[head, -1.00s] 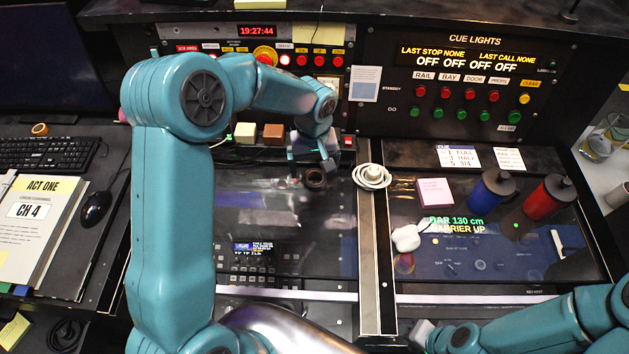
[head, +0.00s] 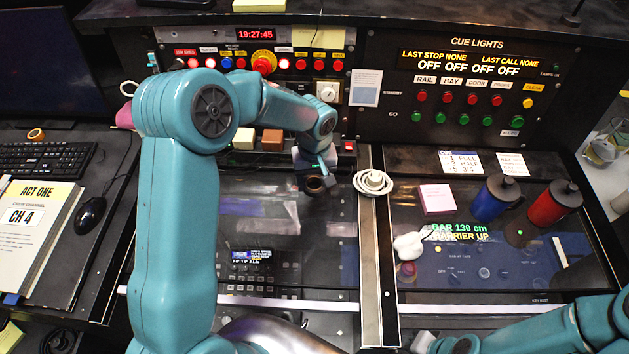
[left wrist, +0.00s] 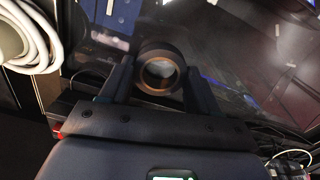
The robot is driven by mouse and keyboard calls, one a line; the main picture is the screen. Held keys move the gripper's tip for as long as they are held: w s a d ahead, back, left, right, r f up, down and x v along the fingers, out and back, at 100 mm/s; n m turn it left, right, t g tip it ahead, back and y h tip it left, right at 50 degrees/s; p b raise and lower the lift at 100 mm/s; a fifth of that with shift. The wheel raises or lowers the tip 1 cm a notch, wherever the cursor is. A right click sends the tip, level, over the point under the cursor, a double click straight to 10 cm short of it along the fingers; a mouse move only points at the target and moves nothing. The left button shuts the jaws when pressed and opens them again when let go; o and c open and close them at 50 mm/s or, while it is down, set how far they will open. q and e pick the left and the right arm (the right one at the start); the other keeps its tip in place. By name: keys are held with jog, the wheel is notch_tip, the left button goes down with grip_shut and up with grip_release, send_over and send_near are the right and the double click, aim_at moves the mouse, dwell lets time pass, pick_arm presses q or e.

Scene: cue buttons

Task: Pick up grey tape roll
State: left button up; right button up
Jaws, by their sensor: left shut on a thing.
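The grey tape roll (head: 315,185) is a small dark ring with a brownish inner core, over the dark glossy desk panel left of the white cable coil. My left gripper (head: 314,175) points down and is shut on it. In the left wrist view the roll (left wrist: 160,52) sits between the two fingertips (left wrist: 158,80), its hole facing the camera. I cannot tell whether the roll touches the desk. My right gripper (head: 422,342) shows only as a small part at the bottom edge, and its jaws cannot be made out.
A coiled white cable (head: 373,183) lies close right of the roll. Cream (head: 243,138) and brown (head: 272,139) blocks stand behind it. A pink note pad (head: 436,199), blue bottle (head: 495,198) and red bottle (head: 553,203) stand to the right. An orange roll (head: 36,134) lies far left.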

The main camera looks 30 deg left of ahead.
pick_arm(q)
notch_tip(320, 180, up, 19)
jog(key=b, duration=0.1)
jog(key=shift+d+r, duration=0.1)
jog(key=shift+r, duration=0.2)
